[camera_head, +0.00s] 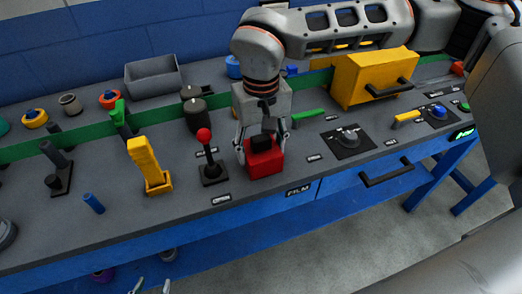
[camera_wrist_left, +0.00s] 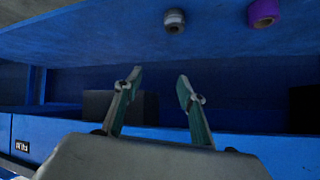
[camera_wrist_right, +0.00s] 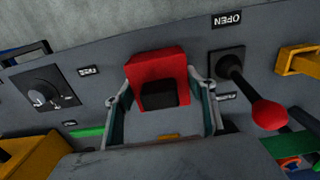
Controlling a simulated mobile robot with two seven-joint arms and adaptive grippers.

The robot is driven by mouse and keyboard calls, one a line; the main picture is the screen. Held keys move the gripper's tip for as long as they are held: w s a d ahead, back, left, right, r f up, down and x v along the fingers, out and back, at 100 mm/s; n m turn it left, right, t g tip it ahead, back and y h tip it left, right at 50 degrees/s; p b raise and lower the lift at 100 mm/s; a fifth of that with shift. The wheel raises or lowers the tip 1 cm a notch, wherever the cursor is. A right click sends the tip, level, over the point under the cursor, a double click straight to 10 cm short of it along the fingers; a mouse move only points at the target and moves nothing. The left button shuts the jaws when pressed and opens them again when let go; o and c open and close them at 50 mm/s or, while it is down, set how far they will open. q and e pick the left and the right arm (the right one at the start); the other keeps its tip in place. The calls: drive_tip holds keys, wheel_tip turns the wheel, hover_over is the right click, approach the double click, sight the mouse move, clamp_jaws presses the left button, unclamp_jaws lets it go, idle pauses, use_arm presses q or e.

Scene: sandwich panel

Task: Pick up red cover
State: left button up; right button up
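The red cover (camera_head: 265,162) stands on the grey panel top near its front edge, with a dark block (camera_wrist_right: 158,93) against it. It also shows in the right wrist view (camera_wrist_right: 160,65). My right gripper (camera_head: 263,146) points down over it, with one finger on each side. In the right wrist view the fingers (camera_wrist_right: 160,84) are spread, and a small gap shows on the cover's right side. Contact on the left side is unclear. My left gripper (camera_wrist_left: 159,76) is open and empty, low in front of the bench; its fingertips show at the bottom of the head view (camera_head: 150,287).
A red-knobbed lever (camera_head: 209,160) stands just left of the cover, and a yellow switch (camera_head: 150,166) further left. A rotary knob (camera_head: 347,138) and a yellow box with a handle (camera_head: 372,78) are to the right. A blue drawer (camera_head: 375,185) is below.

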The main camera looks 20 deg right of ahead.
drive_tip(key=shift+r, duration=0.2)
use_arm(q)
drive_tip(key=p, duration=0.1)
drive_tip(key=s+p, duration=0.1)
drive_tip(key=shift+s+d+r+p, duration=0.1)
drive_tip(key=shift+d+r+p, duration=0.2)
drive_tip(key=shift+r, duration=0.1)
use_arm(e)
wheel_tip(320, 180, up, 20)
drive_tip(key=shift+f, duration=0.15)
use_arm(q)
drive_tip(key=shift+w+r, duration=0.25)
use_arm(e)
drive_tip(key=shift+f, duration=0.1)
